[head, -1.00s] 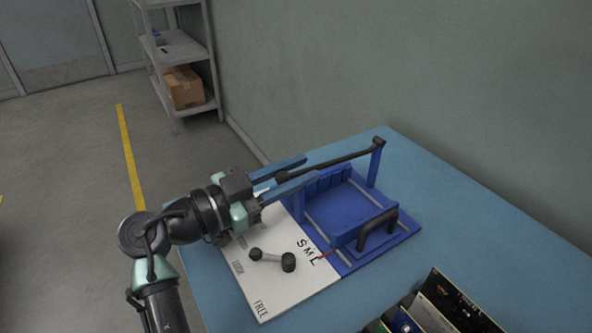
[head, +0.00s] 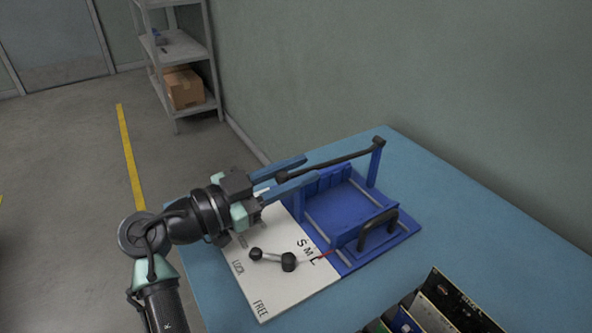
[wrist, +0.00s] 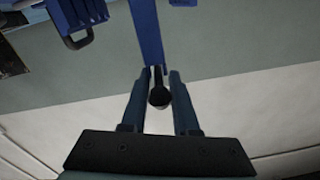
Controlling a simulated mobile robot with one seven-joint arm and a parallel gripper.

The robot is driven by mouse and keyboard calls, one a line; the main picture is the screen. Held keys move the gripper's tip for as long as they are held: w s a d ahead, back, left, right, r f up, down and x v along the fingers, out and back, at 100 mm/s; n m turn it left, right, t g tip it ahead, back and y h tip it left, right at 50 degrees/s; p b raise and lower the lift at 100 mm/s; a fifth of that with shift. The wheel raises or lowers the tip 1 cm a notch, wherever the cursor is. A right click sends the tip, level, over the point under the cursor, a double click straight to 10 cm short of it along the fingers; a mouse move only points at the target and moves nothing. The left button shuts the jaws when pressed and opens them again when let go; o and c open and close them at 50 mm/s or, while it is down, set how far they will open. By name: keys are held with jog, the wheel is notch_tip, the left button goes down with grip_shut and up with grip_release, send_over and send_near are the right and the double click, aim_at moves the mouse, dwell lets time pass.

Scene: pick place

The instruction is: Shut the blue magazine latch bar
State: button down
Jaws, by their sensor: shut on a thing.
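The blue magazine fixture (head: 340,208) stands on the table, with a blue post (head: 374,166) at its back right. A dark latch bar (head: 338,160) runs from the top of that post toward the left, above the fixture's back edge. My gripper (head: 311,167) reaches in from the left, with one blue finger on each side of the bar's free end. In the wrist view, my gripper (wrist: 160,74) has its fingers on both sides of a round black knob (wrist: 160,97) at the bar's end. The exact contact is hard to see.
A white panel (head: 285,287) with marked letters and a black-knobbed lever (head: 272,257) lies left of the fixture. A dark handle (head: 378,232) stands at the fixture's front. Upright boards (head: 440,305) are at the front right. The blue table (head: 480,235) is clear at right; a wall (head: 420,75) stands behind.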

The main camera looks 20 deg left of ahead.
jog(key=shift+a, duration=0.1)
jog(key=c, duration=0.7)
grip_release()
jog(key=shift+o, duration=0.2)
jog(key=p+v, duration=0.1)
jog(key=v, duration=1.2)
